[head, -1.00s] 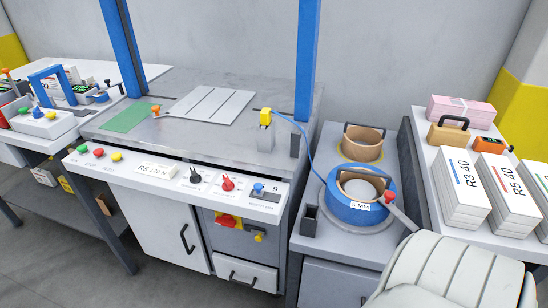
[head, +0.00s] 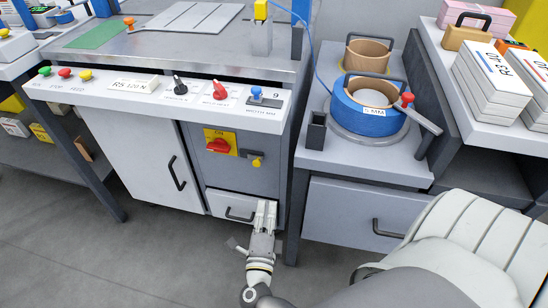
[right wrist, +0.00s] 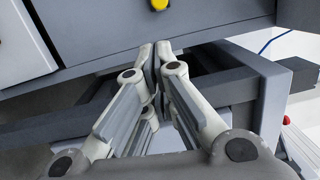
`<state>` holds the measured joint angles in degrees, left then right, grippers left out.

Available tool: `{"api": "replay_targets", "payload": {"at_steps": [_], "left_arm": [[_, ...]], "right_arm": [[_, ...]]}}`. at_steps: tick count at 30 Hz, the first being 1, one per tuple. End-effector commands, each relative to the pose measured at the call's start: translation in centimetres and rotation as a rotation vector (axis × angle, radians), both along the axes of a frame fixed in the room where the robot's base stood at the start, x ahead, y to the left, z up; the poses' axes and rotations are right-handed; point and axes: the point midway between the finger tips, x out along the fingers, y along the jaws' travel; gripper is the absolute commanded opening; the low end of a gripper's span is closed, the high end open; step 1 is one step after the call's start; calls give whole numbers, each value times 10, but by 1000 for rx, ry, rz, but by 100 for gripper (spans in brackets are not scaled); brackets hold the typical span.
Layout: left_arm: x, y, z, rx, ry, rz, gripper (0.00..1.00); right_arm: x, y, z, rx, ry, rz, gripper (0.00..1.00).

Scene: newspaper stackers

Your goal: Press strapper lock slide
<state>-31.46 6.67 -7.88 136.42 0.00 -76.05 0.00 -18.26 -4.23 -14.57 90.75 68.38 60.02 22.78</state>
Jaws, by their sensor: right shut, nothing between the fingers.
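The strapper (head: 160,85) is a grey machine cabinet with a white control strip. What looks like its lock slide (head: 256,160) is a dark bar with a yellow knob, on the front right of the red switch. The yellow knob (right wrist: 159,4) also shows, cut off, at the top of the right wrist view. My right gripper (head: 265,204) is shut and empty, low in front of the white drawer and below the knob. Its closed fingertips (right wrist: 155,58) point toward the cabinet front, apart from the knob. My left gripper is not in view.
A red rotary switch on a yellow plate (head: 220,143) sits left of the slide. The drawer handle (head: 240,214) is beside my gripper. A side cabinet (head: 360,208) with a blue strap reel (head: 368,119) stands right. The floor (head: 170,265) in front is clear.

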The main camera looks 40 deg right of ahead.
Motion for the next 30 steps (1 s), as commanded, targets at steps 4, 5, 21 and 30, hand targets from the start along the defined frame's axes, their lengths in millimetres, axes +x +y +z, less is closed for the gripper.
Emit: {"api": "replay_targets", "payload": {"at_steps": [4, 5, 21, 30], "left_arm": [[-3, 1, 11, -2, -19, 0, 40], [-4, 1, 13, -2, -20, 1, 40], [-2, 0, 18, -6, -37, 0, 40], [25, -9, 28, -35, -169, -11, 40]], "right_arm": [[-7, -9, -1, 63, -50, -65, 0], [-8, -10, -1, 70, -55, -73, 0], [-4, -17, 1, 80, -65, -86, 0], [34, -58, 3, 76, -67, -84, 0]]}}
